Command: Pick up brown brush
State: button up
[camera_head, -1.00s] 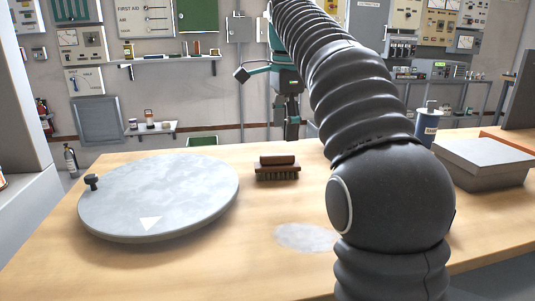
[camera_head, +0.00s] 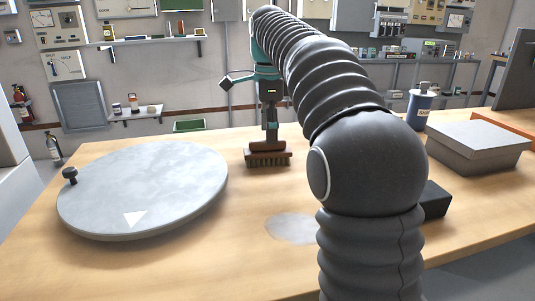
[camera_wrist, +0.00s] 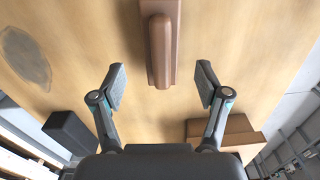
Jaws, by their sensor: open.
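The brown brush (camera_head: 268,159) stands bristles down on the wooden table, right of the round grey plate. In the wrist view the brush (camera_wrist: 160,45) runs down from the top edge, its raised handle pointing toward my gripper. My gripper (camera_wrist: 161,84) is open and empty, one finger on each side of the line of the handle. The handle's near end reaches about level with the fingertips in that view. In the head view my gripper (camera_head: 271,133) is right over the brush and hides part of its handle. I cannot tell the remaining height gap.
The round grey plate (camera_head: 150,190) with a black knob lies at left on the table (camera_head: 190,265). A black box (camera_head: 435,200) is partly behind my arm. A brown block (camera_wrist: 232,135) shows in the wrist view.

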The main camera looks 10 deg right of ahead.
aim_at(271, 150)
jog(key=shift+d+f, duration=0.2)
jog(key=shift+f, duration=2.9)
jog(key=shift+c, duration=0.2)
jog(key=c, duration=1.2)
jog(key=shift+r, duration=0.1)
jog(key=shift+c, duration=0.2)
jog(key=shift+r, duration=4.9)
